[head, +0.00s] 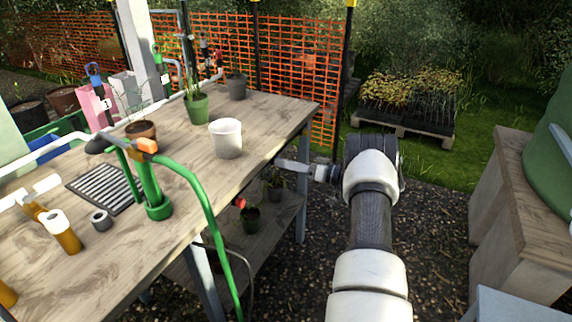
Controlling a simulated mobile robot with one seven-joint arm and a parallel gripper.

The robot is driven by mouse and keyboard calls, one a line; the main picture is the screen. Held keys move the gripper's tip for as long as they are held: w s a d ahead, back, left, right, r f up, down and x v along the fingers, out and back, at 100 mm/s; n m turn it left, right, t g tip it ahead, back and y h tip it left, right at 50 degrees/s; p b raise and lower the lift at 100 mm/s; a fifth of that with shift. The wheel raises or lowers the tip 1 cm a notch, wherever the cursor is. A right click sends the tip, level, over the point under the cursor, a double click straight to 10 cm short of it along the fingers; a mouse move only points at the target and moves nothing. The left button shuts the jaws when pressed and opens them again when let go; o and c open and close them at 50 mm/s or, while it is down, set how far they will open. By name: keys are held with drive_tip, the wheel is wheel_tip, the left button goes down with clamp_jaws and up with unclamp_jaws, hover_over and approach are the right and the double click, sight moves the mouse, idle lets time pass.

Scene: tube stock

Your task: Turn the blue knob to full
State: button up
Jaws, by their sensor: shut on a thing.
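My arm comes up from the lower right and bends left at a white and dark joint. Its slim pale end part runs up to the near right edge of the wooden table (268,118) and passes out of sight beneath the tabletop. My gripper is hidden there, so its jaws and what they touch do not show. I cannot make out a blue knob for certain. A blue handle (93,72) stands at the far left, above a pink container (97,105), well away from my arm.
The tabletop holds a white pot (226,138), a green pot (196,106), a black grate (104,186) and a green hose (205,205). Potted plants (250,218) stand on the lower shelf. A wooden block (505,220) is at right. Gravel lies between.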

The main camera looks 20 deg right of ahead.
drive_tip(key=shift+d+f+m, duration=0.1)
drive_tip(key=shift+m, duration=1)
drive_tip(key=o, duration=1.1)
drive_tip(key=shift+c, duration=0.2)
drive_tip(key=p+v, duration=0.2)
drive_tip(key=v, duration=1.5)
drive_tip(key=shift+s, duration=0.2)
drive_tip(key=shift+d, duration=0.1)
